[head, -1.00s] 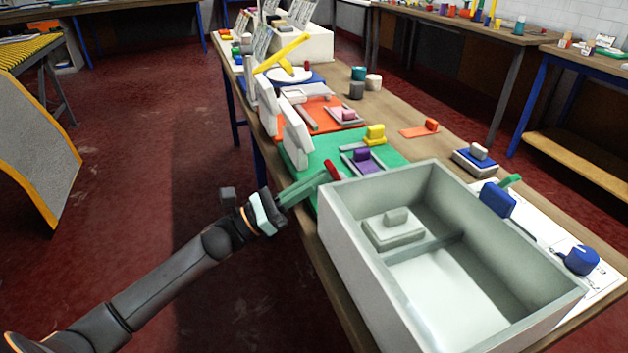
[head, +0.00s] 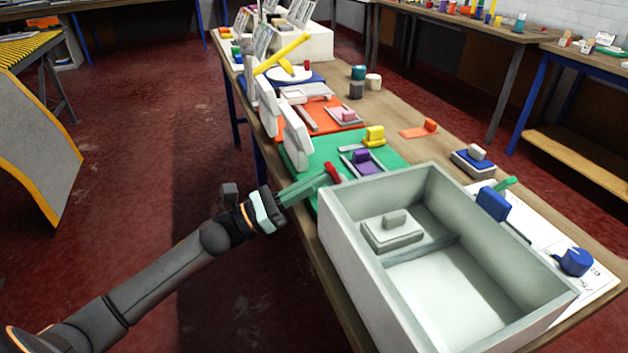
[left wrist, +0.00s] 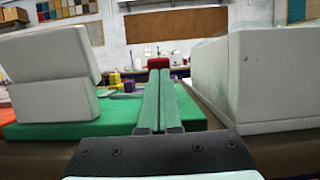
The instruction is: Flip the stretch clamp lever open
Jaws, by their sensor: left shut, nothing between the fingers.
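My left gripper (head: 326,178) reaches in from the left over the near edge of the green mat (head: 320,150). Its long green fingers are shut with nothing between them. A small red block (head: 333,172), perhaps the clamp lever's grip, is right at the fingertips. In the left wrist view the red block (left wrist: 158,63) stands just past the closed fingertips (left wrist: 159,75); I cannot tell whether they touch. The rest of the lever and the clamp's body are hidden. My right gripper is not in view.
A large pale box (head: 350,225) stands close to the right of my left gripper. White angled blocks (head: 296,138) stand to its left on the mat's edge. Purple (head: 362,160) and yellow (head: 375,135) pieces sit farther back. Open floor lies left of the table.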

